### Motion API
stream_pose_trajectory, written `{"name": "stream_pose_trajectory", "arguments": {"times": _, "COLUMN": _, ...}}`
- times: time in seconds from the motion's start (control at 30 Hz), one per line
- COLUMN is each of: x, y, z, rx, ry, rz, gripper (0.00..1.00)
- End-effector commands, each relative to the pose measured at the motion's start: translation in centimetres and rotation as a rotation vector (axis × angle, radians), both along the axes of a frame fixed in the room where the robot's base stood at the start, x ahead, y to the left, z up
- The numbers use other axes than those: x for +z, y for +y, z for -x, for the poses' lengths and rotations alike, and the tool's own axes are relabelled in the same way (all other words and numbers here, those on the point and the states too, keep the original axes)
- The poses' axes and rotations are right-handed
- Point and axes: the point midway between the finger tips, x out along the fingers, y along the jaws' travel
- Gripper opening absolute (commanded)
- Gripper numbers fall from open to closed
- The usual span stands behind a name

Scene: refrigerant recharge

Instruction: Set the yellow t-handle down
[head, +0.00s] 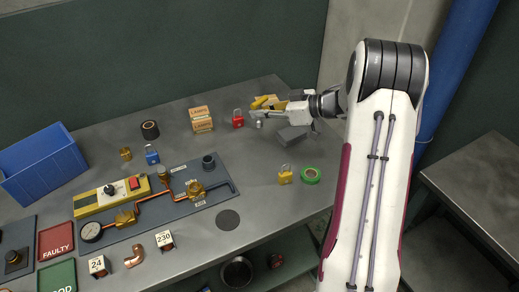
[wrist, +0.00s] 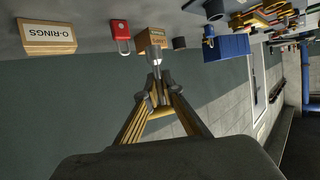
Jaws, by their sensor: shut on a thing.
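My gripper (head: 262,114) is shut on the yellow t-handle (head: 259,102) above the far right part of the grey bench. In the head view its yellow part shows just above the fingers, and a small silver end shows below them. In the wrist view my gripper (wrist: 156,92) closes at the middle, with a silver piece with a pale tip beyond the fingertips. The fingers hide much of the t-handle. I cannot tell whether its lower end touches the bench (head: 240,150).
A red padlock (head: 238,118) and a lamps box (head: 201,119) stand left of my gripper. A yellow padlock (head: 285,174) and green tape (head: 311,175) are nearer. The O-rings box (wrist: 48,37) shows in the wrist view.

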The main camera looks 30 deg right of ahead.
Motion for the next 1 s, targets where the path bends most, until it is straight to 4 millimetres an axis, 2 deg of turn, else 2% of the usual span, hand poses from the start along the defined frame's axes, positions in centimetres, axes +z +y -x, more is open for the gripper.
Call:
{"name": "stream_pose_trajectory", "arguments": {"times": 0.33, "x": -0.4, "y": 0.0, "z": 0.0, "rx": -0.002, "ry": 0.001, "rz": -0.001, "gripper": 0.00}}
{"name": "stream_pose_trajectory", "arguments": {"times": 0.73, "x": -5.3, "y": 0.0, "z": 0.0, "rx": -0.002, "ry": 0.003, "rz": -0.002, "gripper": 0.00}}
{"name": "stream_pose_trajectory", "arguments": {"times": 1.0, "x": -6.3, "y": 0.0, "z": 0.0, "rx": -0.002, "ry": 0.000, "rz": 0.001, "gripper": 0.00}}
